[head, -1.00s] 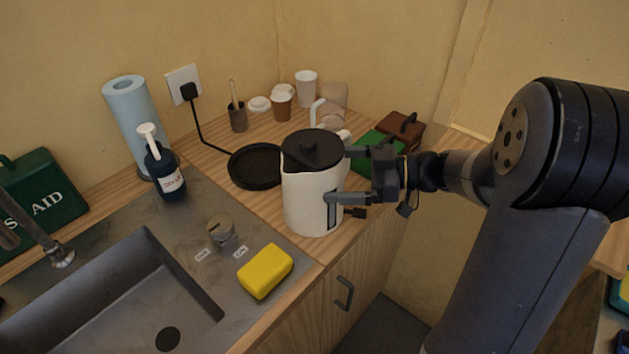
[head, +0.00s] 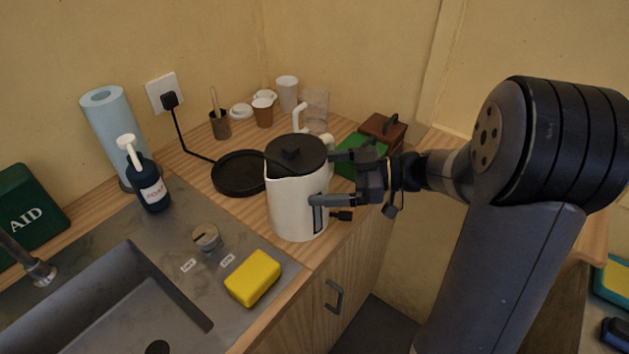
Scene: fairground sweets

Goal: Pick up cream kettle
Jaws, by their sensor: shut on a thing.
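The cream kettle (head: 291,205) has a dark lid with a knob and a dark strip low on its right side. It is upright on the wooden counter, near the front edge. I cannot tell whether its bottom touches the wood. My gripper (head: 324,178) comes in from the right and is shut on the kettle's right side. One finger shows at the upper right and one in front, over the strip. The gripper hides the part between the fingers. The round black base (head: 228,176) lies empty to the left of the kettle, with its cord running to a wall socket (head: 161,91).
Behind the kettle stand a clear jug (head: 317,105), cups (head: 263,115) and a dark pot (head: 219,126). A yellow sponge (head: 252,278), soap bottle (head: 153,192) and sink (head: 100,305) lie to the left.

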